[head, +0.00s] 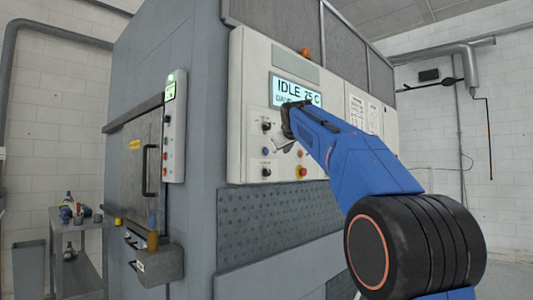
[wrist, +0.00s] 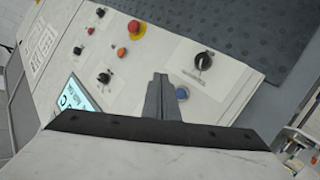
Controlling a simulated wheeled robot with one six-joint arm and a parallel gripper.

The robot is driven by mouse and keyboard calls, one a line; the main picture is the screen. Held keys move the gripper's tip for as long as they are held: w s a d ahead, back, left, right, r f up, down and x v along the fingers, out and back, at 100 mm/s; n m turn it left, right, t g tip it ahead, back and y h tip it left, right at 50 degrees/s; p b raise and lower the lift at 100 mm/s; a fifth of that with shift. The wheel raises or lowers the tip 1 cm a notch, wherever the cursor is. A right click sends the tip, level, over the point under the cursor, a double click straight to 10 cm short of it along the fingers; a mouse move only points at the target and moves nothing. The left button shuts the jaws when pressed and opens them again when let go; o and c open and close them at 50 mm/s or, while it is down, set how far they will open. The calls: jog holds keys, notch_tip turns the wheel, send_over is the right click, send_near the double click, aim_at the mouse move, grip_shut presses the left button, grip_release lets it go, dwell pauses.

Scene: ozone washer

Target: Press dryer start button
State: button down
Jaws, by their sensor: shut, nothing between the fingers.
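A pale control panel (head: 236,110) on the big grey machine carries a display (head: 295,92) reading "IDLE 25 C", knobs and buttons. I cannot read which button is the dryer start. My gripper (head: 279,146) is shut and empty in front of the panel, below the display. In the wrist view my gripper's closed fingers (wrist: 158,80) point at the panel. A blue button (wrist: 182,93) is just right of the fingertips, and a black knob (wrist: 203,61) is beyond it. An orange button (wrist: 121,52) and a red mushroom button (wrist: 137,29) are up and left. I cannot tell whether the fingers touch the panel.
A narrow control strip (head: 174,130) with a small lit screen and several buttons stands beside the machine's door (head: 134,160). A small shelf (head: 88,222) with bottles is at the far left. A box (head: 160,265) juts out below the door.

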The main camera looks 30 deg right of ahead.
jog(key=w+a, duration=0.2)
jog(key=w, duration=0.5)
jog(key=shift+a, duration=0.2)
jog(key=shift+w+a, duration=0.1)
dwell(1.9)
jog(key=shift+w+a, duration=0.1)
jog(key=shift+w, duration=0.15)
jog(key=shift+w+a, duration=0.15)
jog(key=shift+w, duration=0.3)
dwell(1.0)
dwell(0.3)
jog(key=shift+s+d, duration=0.35)
jog(key=shift+s, duration=0.5)
jog(key=shift+s+d, duration=0.25)
jog(key=shift+s, duration=0.55)
jog(key=shift+s+d, duration=0.3)
jog(key=shift+s, duration=0.45)
jog(key=shift+s+d, duration=0.25)
jog(key=shift+s, duration=0.55)
